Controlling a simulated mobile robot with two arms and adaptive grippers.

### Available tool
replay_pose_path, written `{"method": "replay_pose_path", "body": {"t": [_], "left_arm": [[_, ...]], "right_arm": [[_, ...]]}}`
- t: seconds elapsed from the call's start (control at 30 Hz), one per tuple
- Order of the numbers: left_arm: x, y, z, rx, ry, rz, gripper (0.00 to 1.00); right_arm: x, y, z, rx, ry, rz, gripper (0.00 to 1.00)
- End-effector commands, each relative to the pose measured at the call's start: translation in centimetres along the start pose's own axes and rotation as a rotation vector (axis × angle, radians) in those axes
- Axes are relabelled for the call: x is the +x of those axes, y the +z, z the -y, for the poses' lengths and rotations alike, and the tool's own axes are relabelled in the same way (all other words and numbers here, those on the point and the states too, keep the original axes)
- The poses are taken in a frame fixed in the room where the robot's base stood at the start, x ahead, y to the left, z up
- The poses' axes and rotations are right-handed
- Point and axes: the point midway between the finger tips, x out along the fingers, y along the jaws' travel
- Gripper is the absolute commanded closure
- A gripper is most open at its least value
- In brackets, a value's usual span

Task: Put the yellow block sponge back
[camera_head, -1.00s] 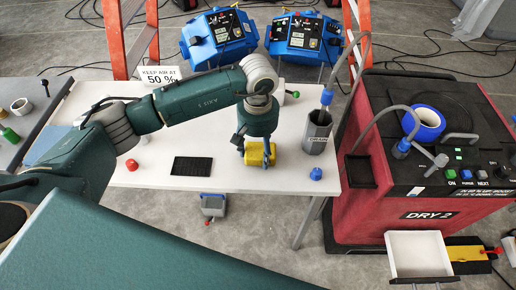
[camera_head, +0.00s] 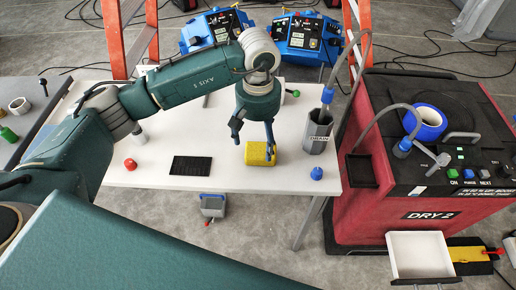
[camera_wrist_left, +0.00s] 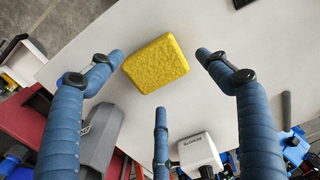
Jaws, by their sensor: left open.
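The yellow block sponge (camera_head: 260,153) lies on the white table (camera_head: 140,172), toward its right part. My left gripper (camera_head: 254,150) is open just above and behind the sponge, its fingers apart from each other. In the left wrist view the sponge (camera_wrist_left: 155,64) lies beyond the spread blue fingertips (camera_wrist_left: 160,58), and nothing is held. A black rectangular pad (camera_head: 191,166) lies on the table to the left of the sponge. My right gripper is not in view.
A grey holder (camera_head: 317,136) with a hose tool stands at the table's right edge. A blue knob-like piece (camera_head: 316,173) and a red one (camera_head: 130,164) are on the table. The red DRY 2 machine (camera_head: 425,200) with an open white drawer (camera_head: 419,256) stands at right.

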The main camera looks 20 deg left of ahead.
Motion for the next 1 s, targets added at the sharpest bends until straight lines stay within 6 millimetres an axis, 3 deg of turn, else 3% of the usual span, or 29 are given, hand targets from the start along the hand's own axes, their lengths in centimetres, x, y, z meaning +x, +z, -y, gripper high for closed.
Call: {"method": "replay_pose_path", "body": {"t": [0.2, 0.4, 1.0], "left_arm": [[-4.4, -0.1, 0.0, 0.0, 0.001, -0.004, 0.23], [-6.6, 0.0, 0.0, 0.001, -0.001, 0.0, 0.23], [-7.0, 0.1, 0.0, 0.001, -0.001, 0.001, 0.23]], "right_arm": [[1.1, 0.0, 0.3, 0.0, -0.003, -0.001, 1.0], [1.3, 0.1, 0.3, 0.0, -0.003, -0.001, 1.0], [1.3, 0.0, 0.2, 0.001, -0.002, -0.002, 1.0]]}}
